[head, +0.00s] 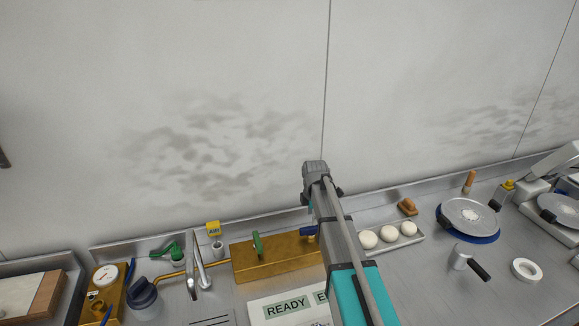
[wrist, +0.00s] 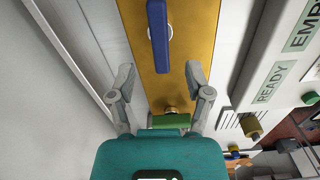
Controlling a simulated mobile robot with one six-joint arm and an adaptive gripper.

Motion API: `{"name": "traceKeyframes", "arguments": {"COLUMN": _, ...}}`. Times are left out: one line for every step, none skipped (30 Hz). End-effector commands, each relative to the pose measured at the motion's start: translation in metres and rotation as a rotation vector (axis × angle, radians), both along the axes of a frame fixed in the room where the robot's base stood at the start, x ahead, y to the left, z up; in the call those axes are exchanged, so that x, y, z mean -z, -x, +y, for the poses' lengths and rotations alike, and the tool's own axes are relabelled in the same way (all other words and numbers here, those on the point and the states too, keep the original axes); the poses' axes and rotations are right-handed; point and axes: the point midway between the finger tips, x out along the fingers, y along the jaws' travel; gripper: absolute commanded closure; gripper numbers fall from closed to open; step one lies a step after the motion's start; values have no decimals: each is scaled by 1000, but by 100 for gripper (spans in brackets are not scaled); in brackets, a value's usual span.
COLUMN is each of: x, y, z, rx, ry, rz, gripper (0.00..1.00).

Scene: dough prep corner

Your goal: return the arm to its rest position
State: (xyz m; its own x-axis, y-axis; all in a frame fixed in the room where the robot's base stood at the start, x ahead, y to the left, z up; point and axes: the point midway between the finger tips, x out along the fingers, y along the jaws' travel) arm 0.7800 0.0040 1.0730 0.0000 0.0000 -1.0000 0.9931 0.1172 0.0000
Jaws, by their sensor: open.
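My arm (head: 340,240) reaches up from the bottom of the head view, over the counter and in front of the brass block. My gripper's fingers are hidden in the head view. In the wrist view my gripper (wrist: 160,76) is open, its two grey fingers spread apart with nothing between them. They are over the brass block (wrist: 183,60), with a blue handle (wrist: 158,30) ahead of the fingertips and a green handle (wrist: 172,121) close to the gripper body.
The brass block (head: 275,262) carries the green handle (head: 257,245). A READY sign (head: 287,307) stands in front. Right are a tray (head: 413,242) of dough balls, a round plate (head: 468,218) and a white ring (head: 526,270).

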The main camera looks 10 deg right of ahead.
Motion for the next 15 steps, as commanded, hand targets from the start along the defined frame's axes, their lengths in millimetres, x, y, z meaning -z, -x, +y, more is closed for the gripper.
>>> {"name": "traceKeyframes", "arguments": {"x": 0, "y": 1, "z": 0, "rx": 1, "ry": 0, "rz": 0, "gripper": 35}}
{"name": "traceKeyframes", "arguments": {"x": 0, "y": 1, "z": 0, "rx": 5, "ry": 0, "rz": 0, "gripper": 35}}
{"name": "traceKeyframes", "arguments": {"x": 1, "y": 3, "z": 0, "rx": 14, "ry": 0, "rz": 0, "gripper": 35}}
{"name": "traceKeyframes", "arguments": {"x": 1, "y": 5, "z": 0, "rx": 23, "ry": 0, "rz": 0, "gripper": 35}}
{"name": "traceKeyframes", "arguments": {"x": 1, "y": 7, "z": 0, "rx": 35, "ry": 0, "rz": 0, "gripper": 35}}
{"name": "traceKeyframes", "arguments": {"x": 2, "y": 10, "z": 0, "rx": 55, "ry": 0, "rz": 0, "gripper": 35}}
{"name": "traceKeyframes", "arguments": {"x": 2, "y": 14, "z": 0, "rx": 73, "ry": 0, "rz": 0, "gripper": 35}}
{"name": "traceKeyframes", "arguments": {"x": 3, "y": 17, "z": 0, "rx": 95, "ry": 0, "rz": 0, "gripper": 35}}
{"name": "traceKeyframes", "arguments": {"x": 4, "y": 23, "z": -1, "rx": 128, "ry": 0, "rz": 0, "gripper": 35}}
{"name": "traceKeyframes", "arguments": {"x": 5, "y": 27, "z": -1, "rx": 156, "ry": 0, "rz": 0, "gripper": 35}}
{"name": "traceKeyframes", "arguments": {"x": 6, "y": 32, "z": -1, "rx": 187, "ry": 0, "rz": 0, "gripper": 35}}
{"name": "traceKeyframes", "arguments": {"x": 7, "y": 39, "z": -1, "rx": 234, "ry": 0, "rz": 0, "gripper": 35}}
{"name": "traceKeyframes", "arguments": {"x": 8, "y": 45, "z": -1, "rx": 271, "ry": 0, "rz": 0, "gripper": 35}}
{"name": "traceKeyframes", "arguments": {"x": 9, "y": 51, "z": -1, "rx": 309, "ry": 0, "rz": 0, "gripper": 35}}
{"name": "traceKeyframes", "arguments": {"x": 10, "y": 59, "z": -1, "rx": 364, "ry": 0, "rz": 0, "gripper": 35}}
